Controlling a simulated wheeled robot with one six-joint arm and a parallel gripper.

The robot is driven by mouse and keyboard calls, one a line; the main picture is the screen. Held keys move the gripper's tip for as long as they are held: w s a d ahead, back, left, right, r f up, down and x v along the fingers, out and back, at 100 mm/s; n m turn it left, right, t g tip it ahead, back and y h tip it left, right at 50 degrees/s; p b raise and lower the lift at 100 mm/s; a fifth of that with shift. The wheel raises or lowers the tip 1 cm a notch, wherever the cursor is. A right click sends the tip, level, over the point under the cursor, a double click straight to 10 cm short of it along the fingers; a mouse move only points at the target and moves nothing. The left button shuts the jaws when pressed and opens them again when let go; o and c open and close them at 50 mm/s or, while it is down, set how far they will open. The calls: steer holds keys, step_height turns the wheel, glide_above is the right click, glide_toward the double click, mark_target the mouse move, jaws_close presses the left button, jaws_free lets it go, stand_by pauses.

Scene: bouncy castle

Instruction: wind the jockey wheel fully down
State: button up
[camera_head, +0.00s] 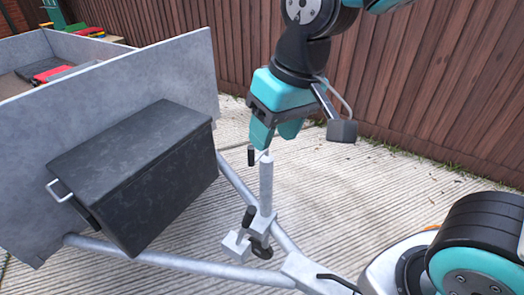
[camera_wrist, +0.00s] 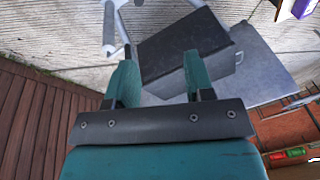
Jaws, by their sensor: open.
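The jockey wheel's pale grey tube (camera_head: 266,187) stands upright at the trailer's drawbar in the head view. A thin crank with a black grip (camera_head: 251,155) is at its top. A clamp with a black handle (camera_head: 249,216) is lower on it. A small dark wheel (camera_head: 262,249) shows at its foot; whether it touches the ground I cannot tell. My gripper (camera_head: 276,135) is open, its teal fingers pointing down just above the crank, apparently holding nothing. In the wrist view my open fingers (camera_wrist: 160,60) are apart; a thin dark piece beside the left finger may be the crank grip.
A black box (camera_head: 135,170) sits on the drawbar (camera_head: 180,257) in front of the grey trailer wall (camera_head: 100,95). Folded red and dark items lie inside the trailer. A wooden fence (camera_head: 430,80) runs behind. Ribbed concrete (camera_head: 350,190) right of the tube is clear.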

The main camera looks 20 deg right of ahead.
mark_target(251, 151)
steer(key=w+d+f+m+t+h+b, duration=0.1)
steer(key=w+f+m+h+b, duration=0.2)
steer(key=w, duration=0.5)
steer(key=w+f+m+t+h+b, duration=0.1)
steer(key=w+f+m+t+b, duration=0.1)
steer(key=w+f+m, duration=0.45)
steer(key=w+f, duration=0.2)
steer(key=f, duration=0.2)
steer(key=w+d+f+n, duration=0.1)
steer(key=w+f, duration=0.1)
steer(key=f, duration=0.2)
steer(key=w+d+f+n+b, duration=0.1)
steer(key=w+f, duration=0.2)
steer(key=f, duration=0.2)
steer(key=shift+w+d+f, duration=0.1)
steer(key=shift+d, duration=0.15)
jaws_close()
